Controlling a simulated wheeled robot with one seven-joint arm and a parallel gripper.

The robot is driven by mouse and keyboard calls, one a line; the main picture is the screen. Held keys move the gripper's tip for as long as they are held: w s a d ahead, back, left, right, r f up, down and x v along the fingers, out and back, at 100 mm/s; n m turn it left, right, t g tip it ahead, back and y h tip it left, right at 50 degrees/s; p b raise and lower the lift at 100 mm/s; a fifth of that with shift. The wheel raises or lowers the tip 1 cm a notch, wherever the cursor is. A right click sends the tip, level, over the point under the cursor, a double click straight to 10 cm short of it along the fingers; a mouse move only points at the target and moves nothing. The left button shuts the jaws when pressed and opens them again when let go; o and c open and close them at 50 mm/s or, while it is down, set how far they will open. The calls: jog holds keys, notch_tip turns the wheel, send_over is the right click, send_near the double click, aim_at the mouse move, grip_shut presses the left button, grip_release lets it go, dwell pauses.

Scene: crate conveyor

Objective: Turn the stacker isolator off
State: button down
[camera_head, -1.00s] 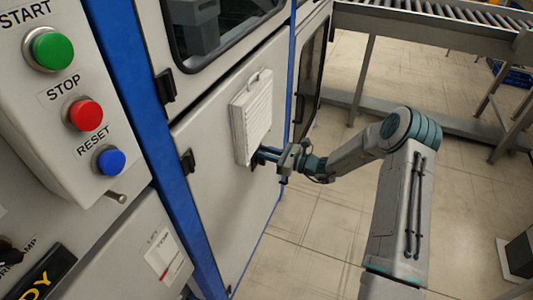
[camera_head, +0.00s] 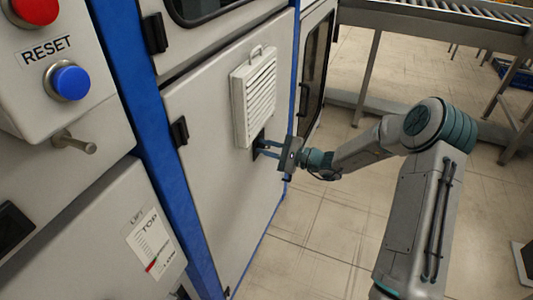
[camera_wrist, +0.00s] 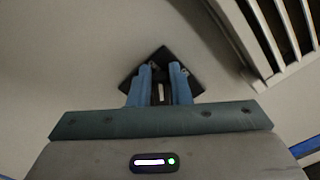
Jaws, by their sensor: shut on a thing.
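The isolator, a small dark plate (camera_head: 258,137) with a handle, is on the pale cabinet door just below the louvred vent. In the wrist view the black plate (camera_wrist: 163,56) shows as a diamond, and the narrow handle (camera_wrist: 160,92) sits between my blue fingers. My gripper (camera_head: 261,148) reaches the plate from the right and is shut on the handle; it also shows in the wrist view (camera_wrist: 160,78). The fingers hide part of the plate and the sides of the handle. No on or off marking can be read.
The louvred vent (camera_head: 255,95) stands out from the door close above my gripper. A control box with a blue RESET button (camera_head: 70,82) and a red button (camera_head: 35,10) is at left. A conveyor (camera_head: 440,25) stands behind. Tiled floor (camera_head: 315,225) is open below my arm.

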jog(key=n+b, duration=0.2)
jog(key=b, duration=0.1)
jog(key=f+n+b, duration=0.1)
jog(key=n+b, duration=0.1)
jog(key=b, duration=0.2)
jog(key=f+n+b, duration=0.1)
jog(key=n+b, duration=0.2)
jog(key=b, duration=0.1)
jog(key=shift+d+f, duration=0.15)
jog(key=shift+d, duration=0.1)
jog(key=c, duration=1.3)
grip_release()
jog(key=shift+w, duration=0.1)
jog(key=shift+c, duration=0.2)
jog(key=p+v, duration=0.2)
jog(key=v, duration=1.1)
jog(key=shift+s+n, duration=0.25)
jog(key=shift+n, duration=0.05)
jog(key=shift+r, duration=0.2)
